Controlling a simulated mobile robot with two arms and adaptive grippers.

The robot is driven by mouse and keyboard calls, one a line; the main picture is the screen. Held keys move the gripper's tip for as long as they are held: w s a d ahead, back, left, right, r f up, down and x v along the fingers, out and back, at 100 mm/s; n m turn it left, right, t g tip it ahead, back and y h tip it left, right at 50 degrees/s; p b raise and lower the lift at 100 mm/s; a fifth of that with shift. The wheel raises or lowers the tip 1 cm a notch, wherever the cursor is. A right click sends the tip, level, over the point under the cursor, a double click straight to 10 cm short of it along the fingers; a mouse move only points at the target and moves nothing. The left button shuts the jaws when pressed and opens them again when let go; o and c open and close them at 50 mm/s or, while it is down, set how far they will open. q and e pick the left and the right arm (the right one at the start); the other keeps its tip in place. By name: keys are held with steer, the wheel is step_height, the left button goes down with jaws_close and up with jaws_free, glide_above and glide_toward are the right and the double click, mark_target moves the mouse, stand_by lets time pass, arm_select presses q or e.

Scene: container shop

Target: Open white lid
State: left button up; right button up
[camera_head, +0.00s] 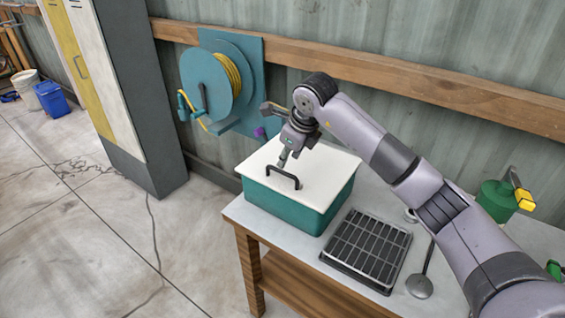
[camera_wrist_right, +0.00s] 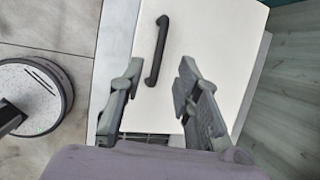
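A white lid (camera_head: 318,172) lies flat on a teal box (camera_head: 296,210) that stands on a table. A black bar handle (camera_head: 283,177) is fixed on the lid. My right arm reaches in from the right in the head view, and its gripper (camera_head: 283,159) is over the lid by the handle. In the right wrist view the gripper (camera_wrist_right: 150,92) has its two fingers spread apart. The black handle (camera_wrist_right: 158,50) shows between and beyond the fingertips, over the white lid (camera_wrist_right: 205,45). Nothing is in its grip. My left gripper is not in view.
On the table (camera_head: 240,212) a black rack (camera_head: 368,248) stands in front of the box, with a ladle (camera_head: 421,284) beside it. A green can (camera_head: 496,200) stands at the right. A blue hose reel (camera_head: 222,82) hangs on the wall behind.

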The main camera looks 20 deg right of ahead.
mark_target(282, 173)
steer(key=p+x, duration=0.1)
steer(key=x, duration=0.5)
steer(key=shift+w+a+f, duration=0.1)
steer(key=shift+w+f, duration=0.05)
steer(key=shift+f, duration=0.1)
jaws_close()
stand_by(0.6)
